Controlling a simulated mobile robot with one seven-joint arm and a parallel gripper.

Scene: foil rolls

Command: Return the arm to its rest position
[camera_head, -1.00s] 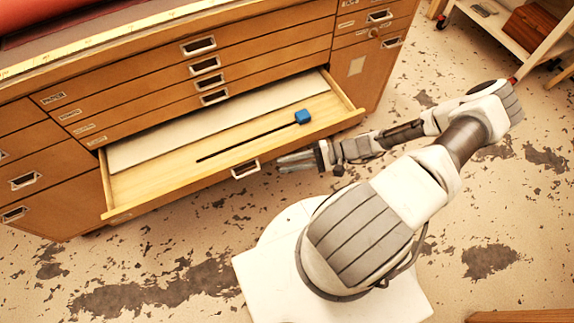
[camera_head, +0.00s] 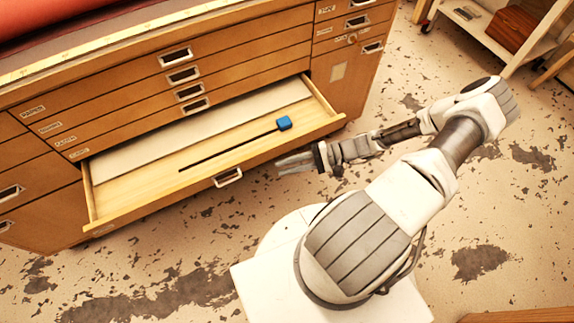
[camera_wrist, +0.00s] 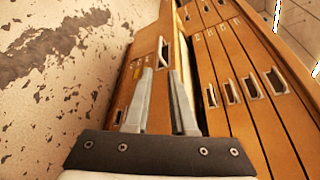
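My arm (camera_head: 460,140) reaches out over the floor, bent at the elbow, in the head view. My gripper (camera_head: 280,164) is at its end, just right of the front of the open drawer (camera_head: 160,207) and apart from it. In the wrist view my gripper (camera_wrist: 161,72) shows two grey fingers with a gap between them and nothing held. The drawer front and its handle (camera_wrist: 164,52) show beyond the fingertips.
The wooden cabinet (camera_head: 115,85) stands at the upper left. A white shelf cart (camera_head: 490,40) stands at the upper right. The floor right of my arm is clear.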

